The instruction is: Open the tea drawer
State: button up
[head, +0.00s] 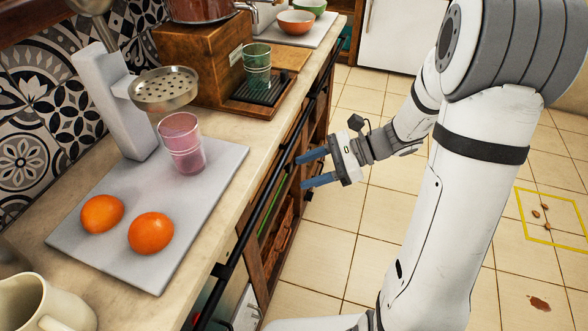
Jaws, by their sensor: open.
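My gripper (301,172) is open and empty. Its two blue fingers point left toward the wooden unit (271,254) under the counter, with the black rail (262,205) along the counter's front edge. The fingertips look close to the unit's front, but I cannot tell whether they touch it. The unit's front is seen at a steep angle, so I cannot make out which part is the tea drawer, or its handle.
On the counter, a grey board (95,250) holds two oranges (150,233) and a pink glass (181,143). A wooden box (195,65) and a green glass (257,66) stand farther back. A cream jug (45,305) is at lower left. Tiled floor (345,215) is open right of the unit.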

aim_at(291, 168)
jog(key=w+d+f+m+t+y+b, duration=0.4)
jog(key=w+f+m+t+b, duration=0.45)
jog(key=f, duration=0.65)
jog(key=shift+m+g+h, duration=0.4)
jog(key=shift+m+g, duration=0.05)
jog(key=shift+g, duration=0.2)
jog(key=w+a, duration=0.1)
jog(key=a, duration=0.1)
jog(key=w+a, duration=0.3)
jog(key=a, duration=0.1)
jog(key=shift+w+r+b, duration=0.3)
jog(key=shift+w+b, duration=0.05)
jog(key=shift+b, duration=0.05)
jog(key=shift+c, duration=0.2)
grip_shut()
